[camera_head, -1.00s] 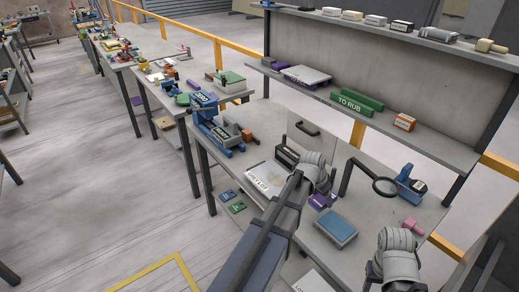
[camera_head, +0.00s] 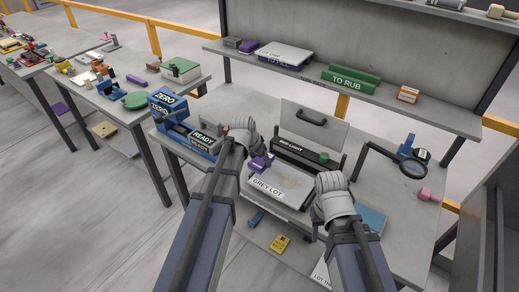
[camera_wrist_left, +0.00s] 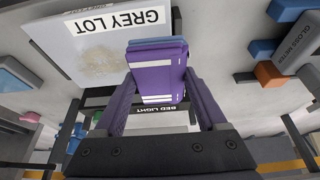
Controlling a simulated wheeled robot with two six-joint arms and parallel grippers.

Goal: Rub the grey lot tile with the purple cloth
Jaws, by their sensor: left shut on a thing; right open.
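The grey lot tile (camera_head: 286,190) lies on the slab bench, with a white GREY LOT label and a brownish smudge. It also shows upside down in the left wrist view (camera_wrist_left: 60,45). My left gripper (camera_head: 256,156) is shut on the purple cloth (camera_head: 262,163), a folded pad, at the tile's far left corner. In the left wrist view the cloth (camera_wrist_left: 158,75) sits between both fingers and overlaps the tile's edge. I cannot tell if they touch. My right gripper (camera_head: 318,222) is open beside the tile's right side, its fingers partly hidden by the wrist.
Behind the tile stands a black bed light box (camera_head: 300,155). The shelf above holds a green TO RUB holder (camera_head: 350,78).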

